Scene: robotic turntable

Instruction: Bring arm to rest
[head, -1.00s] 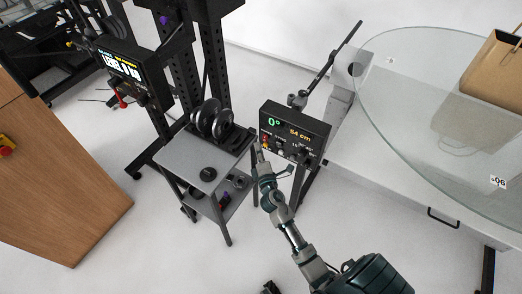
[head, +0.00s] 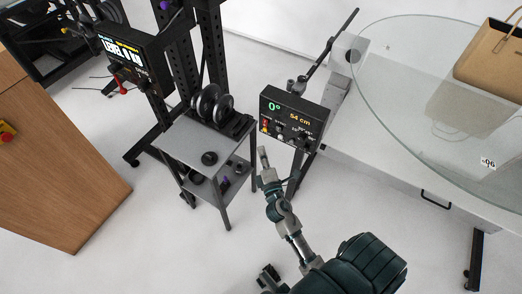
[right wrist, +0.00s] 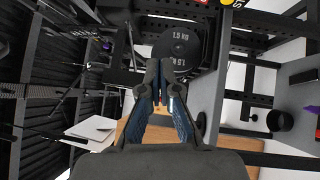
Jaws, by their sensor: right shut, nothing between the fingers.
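My right arm (head: 290,228) reaches up from the bottom of the head view. The box's screen reads 0° and 54 cm, with a red button and knobs below. In the right wrist view the gripper's fingers (right wrist: 161,78) are close together, with black weight plates (right wrist: 180,47) beyond them. My left gripper cannot be made out.
The round glass turntable (head: 400,105) carries a paper bag (head: 492,62) at the right. A grey cart (head: 190,150) with black discs stands left of the gripper. A wooden cabinet (head: 70,175) stands at far left. Open floor lies between cabinet and cart.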

